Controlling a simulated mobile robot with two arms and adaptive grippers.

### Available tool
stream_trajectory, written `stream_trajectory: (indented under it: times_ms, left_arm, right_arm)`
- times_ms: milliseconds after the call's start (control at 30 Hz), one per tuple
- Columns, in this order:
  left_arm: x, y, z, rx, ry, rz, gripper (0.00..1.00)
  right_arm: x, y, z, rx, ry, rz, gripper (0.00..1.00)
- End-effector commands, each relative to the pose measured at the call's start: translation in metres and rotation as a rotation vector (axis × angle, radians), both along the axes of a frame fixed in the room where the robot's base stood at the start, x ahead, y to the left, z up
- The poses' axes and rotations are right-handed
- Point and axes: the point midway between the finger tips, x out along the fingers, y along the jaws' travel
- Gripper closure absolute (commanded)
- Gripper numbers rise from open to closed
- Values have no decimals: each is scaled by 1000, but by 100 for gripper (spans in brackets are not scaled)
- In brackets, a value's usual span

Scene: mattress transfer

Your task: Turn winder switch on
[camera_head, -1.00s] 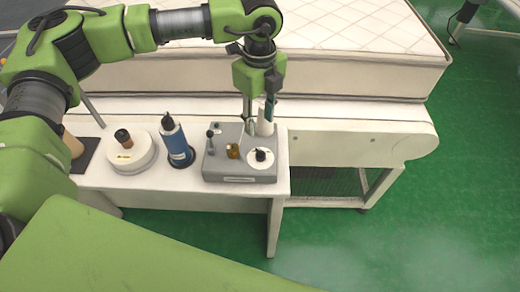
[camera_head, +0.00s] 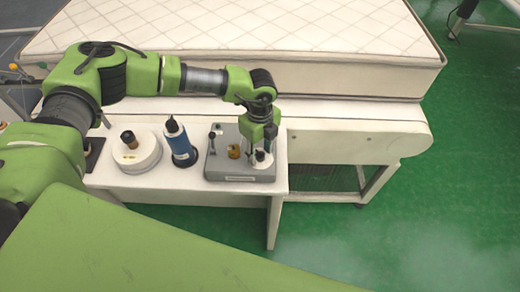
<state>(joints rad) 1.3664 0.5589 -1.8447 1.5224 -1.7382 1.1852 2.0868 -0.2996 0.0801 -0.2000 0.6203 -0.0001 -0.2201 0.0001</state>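The winder (camera_head: 216,172) is a grey box on the white side table. A thin lever (camera_head: 212,141) stands at its left, an amber part (camera_head: 234,152) sits near its middle, and a black knob on a white disc (camera_head: 262,158) is at its right. I cannot tell which of these is the switch. My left gripper (camera_head: 258,150) points down over the right side of the box, right at the black knob, with its fingers partly hiding it. A gap seems to show between the fingers. Whether they touch the knob is unclear. My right gripper is not in view.
A blue bottle-like cylinder (camera_head: 181,146) and a round white base with a brown knob (camera_head: 137,157) stand left of the box on the table (camera_head: 180,178). A quilted mattress (camera_head: 330,72) lies behind. Green floor (camera_head: 440,220) is open at right.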

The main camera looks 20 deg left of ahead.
Motion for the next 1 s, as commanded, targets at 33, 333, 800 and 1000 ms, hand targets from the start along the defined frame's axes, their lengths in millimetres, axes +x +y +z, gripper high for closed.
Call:
stream_trajectory:
  times_ms: [33, 333, 800, 1000]
  left_arm:
    - [0, 0, 0, 0, 0, 0, 63]
    - [0, 0, 0, 0, 0, 0, 100]
    - [0, 0, -3, -1, 0, -100, 100]
    - [1, -1, -5, -1, -3, -254, 100]
  right_arm:
    - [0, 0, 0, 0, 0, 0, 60]
    - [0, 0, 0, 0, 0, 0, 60]
    - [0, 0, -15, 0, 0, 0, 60]
    - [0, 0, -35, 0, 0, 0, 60]
